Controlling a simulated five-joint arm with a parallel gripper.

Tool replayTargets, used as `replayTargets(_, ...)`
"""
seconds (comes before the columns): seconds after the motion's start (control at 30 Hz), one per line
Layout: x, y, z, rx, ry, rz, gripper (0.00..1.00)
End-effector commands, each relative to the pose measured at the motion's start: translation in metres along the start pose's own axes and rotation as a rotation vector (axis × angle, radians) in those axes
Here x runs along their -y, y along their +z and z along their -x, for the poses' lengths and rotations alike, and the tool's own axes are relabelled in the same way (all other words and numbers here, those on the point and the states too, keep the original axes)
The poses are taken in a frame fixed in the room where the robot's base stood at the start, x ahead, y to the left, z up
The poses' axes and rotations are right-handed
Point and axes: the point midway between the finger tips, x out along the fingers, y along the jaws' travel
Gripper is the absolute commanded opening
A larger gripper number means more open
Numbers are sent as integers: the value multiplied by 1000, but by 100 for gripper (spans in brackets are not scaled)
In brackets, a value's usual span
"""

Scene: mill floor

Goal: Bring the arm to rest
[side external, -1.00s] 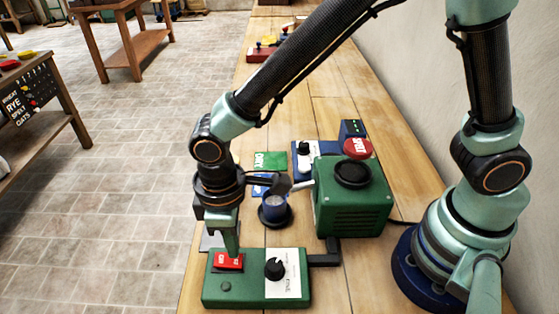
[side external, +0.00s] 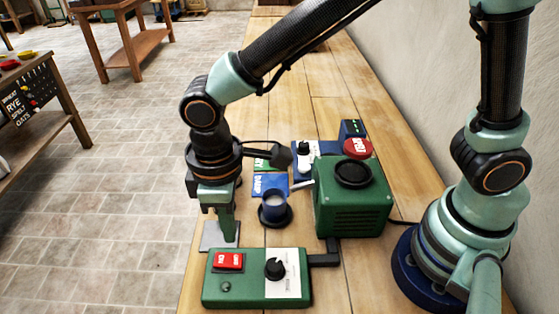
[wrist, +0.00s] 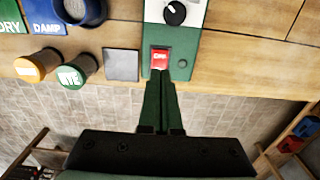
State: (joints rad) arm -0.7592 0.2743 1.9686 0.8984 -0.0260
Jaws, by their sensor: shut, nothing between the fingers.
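My gripper (side external: 228,238) points down with its green fingers together and nothing between them. In the side view it is just behind the green control box (side external: 212,290), beside the red rocker switch (side external: 229,262). In the wrist view my gripper (wrist: 160,82) appears close below the red switch (wrist: 159,59). I cannot tell whether it touches the box. A black knob (side external: 275,269) sits on the box's white panel.
A green mill (side external: 352,212) with a black top stands behind right of the box. A blue cup (side external: 274,206) sits near a blue DAMP card (side external: 270,184). A grey plate (wrist: 121,65) and two lidded jars (wrist: 72,76) lie near the bench edge.

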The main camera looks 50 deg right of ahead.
Motion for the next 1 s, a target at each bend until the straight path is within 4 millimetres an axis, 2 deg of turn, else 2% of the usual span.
replayTargets(0.13,-14,3,11,-26,1,-39,0)
replayTargets(0.27,-50,16,37,-90,8,-139,0)
replayTargets(0.4,-95,44,69,-179,29,-283,0)
replayTargets(0.6,-147,97,102,-300,78,-485,0)
replayTargets(0.8,-178,150,121,-404,143,-662,0)
replayTargets(1.0,-190,178,127,-458,186,-756,0)
